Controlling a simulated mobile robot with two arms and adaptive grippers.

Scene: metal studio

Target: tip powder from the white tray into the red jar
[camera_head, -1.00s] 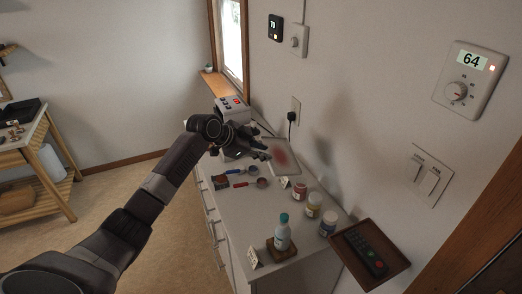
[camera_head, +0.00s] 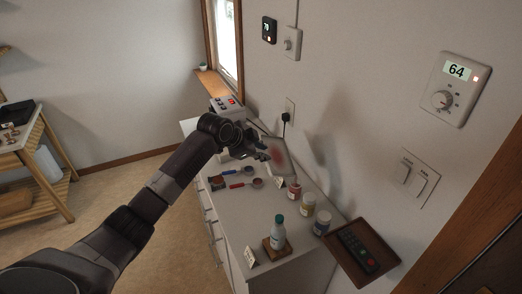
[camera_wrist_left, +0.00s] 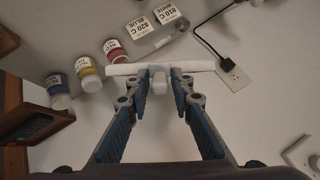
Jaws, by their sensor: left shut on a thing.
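My left gripper (camera_head: 262,151) is shut on the white tray (camera_head: 287,148), which is raised above the counter with its face tilted. A patch of red powder (camera_head: 277,155) shows on the tray. In the left wrist view, the tray (camera_wrist_left: 125,70) is seen edge-on, with its grip between the fingers of my left gripper (camera_wrist_left: 158,84). The red jar (camera_head: 294,191) stands upright on the counter, below and to the right of the tray in the head view. The red jar also shows in the left wrist view (camera_wrist_left: 115,51), close to the tray's left end. My right gripper is out of view.
A yellow jar (camera_head: 308,205) and a blue jar (camera_head: 322,223) stand beside the red one. A white bottle (camera_head: 278,232) is at the front. A wall and plug (camera_head: 286,117) border the counter's right side.

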